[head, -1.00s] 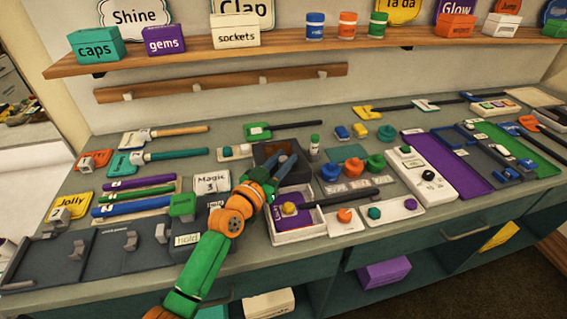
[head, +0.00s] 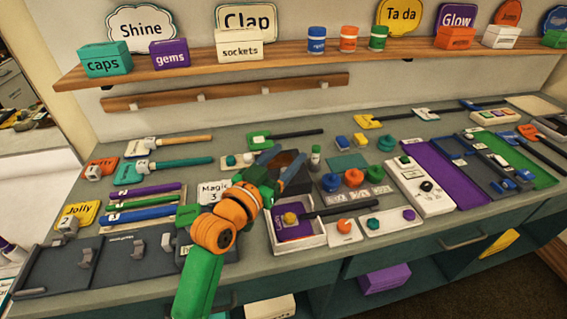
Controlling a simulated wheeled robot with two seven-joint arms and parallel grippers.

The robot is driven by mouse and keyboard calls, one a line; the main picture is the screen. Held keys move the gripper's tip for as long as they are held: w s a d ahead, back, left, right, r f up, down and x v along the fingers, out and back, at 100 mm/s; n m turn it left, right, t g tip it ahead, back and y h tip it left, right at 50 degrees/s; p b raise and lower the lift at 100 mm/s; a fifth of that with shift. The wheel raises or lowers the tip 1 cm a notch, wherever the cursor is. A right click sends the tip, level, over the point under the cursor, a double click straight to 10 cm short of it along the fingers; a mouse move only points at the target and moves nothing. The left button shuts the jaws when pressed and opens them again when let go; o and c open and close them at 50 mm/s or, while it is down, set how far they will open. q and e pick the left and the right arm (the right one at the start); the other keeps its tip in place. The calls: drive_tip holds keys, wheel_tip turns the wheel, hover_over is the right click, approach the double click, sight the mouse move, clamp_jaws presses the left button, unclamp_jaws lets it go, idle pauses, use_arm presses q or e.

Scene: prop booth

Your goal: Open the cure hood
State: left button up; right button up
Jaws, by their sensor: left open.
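A dark brown box (head: 285,157), which looks like the cure hood, stands mid-counter. My left gripper (head: 281,162) is over its front, with its two blue-grey fingers spread apart and nothing seen between them but the box. The fingers and wrist hide much of the box. I cannot tell whether the fingers touch it, or how its lid stands. My right gripper is not in view.
A white tray (head: 312,241) with a purple insert and dark-handled tool lies just in front of the box. A small green-capped bottle (head: 315,158) stands close at its right. Round knobs and a white control panel (head: 424,190) lie farther right. A shelf (head: 200,70) runs above.

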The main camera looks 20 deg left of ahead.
use_arm(q)
drive_tip(key=s+d+r+p, duration=0.2)
drive_tip(key=s+r+p, duration=0.1)
drive_tip(key=s, duration=0.4)
drive_tip(key=shift+s+d+p, duration=0.25)
drive_tip(key=shift+s+p, duration=0.1)
drive_tip(key=shift+p, duration=0.2)
drive_tip(key=shift+r, duration=0.1)
